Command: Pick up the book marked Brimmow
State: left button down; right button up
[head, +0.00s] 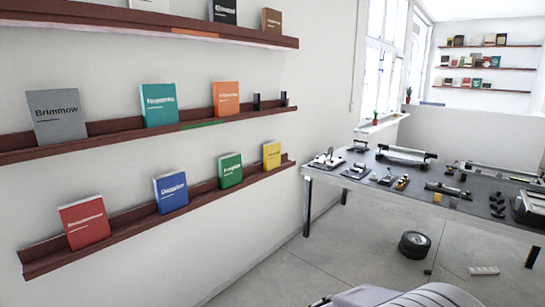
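The grey book marked Brimmow (57,117) stands face-out at the left of the middle wall shelf (85,137), leaning slightly back. Its dark title is readable on the upper part of the cover. A wide gap separates it from the teal book to its right. Neither of my grippers shows in the head view.
The middle shelf also holds a teal book (158,104), an orange book (226,98) and two small dark objects. Red (84,222), blue (171,192), green (230,170) and yellow (272,155) books stand below. A cluttered grey table (335,176) and a wheel (414,244) are right.

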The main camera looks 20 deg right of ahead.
aim_at(57, 116)
jog(key=i+j+u, duration=0.2)
jog(key=i+j, duration=0.15)
jog(key=i+j+u, duration=0.2)
jog(key=i, duration=0.35)
jog(key=i+j+u, duration=0.25)
jog(key=i, duration=0.2)
jog(key=i+j+u, duration=0.2)
jog(key=i, duration=0.25)
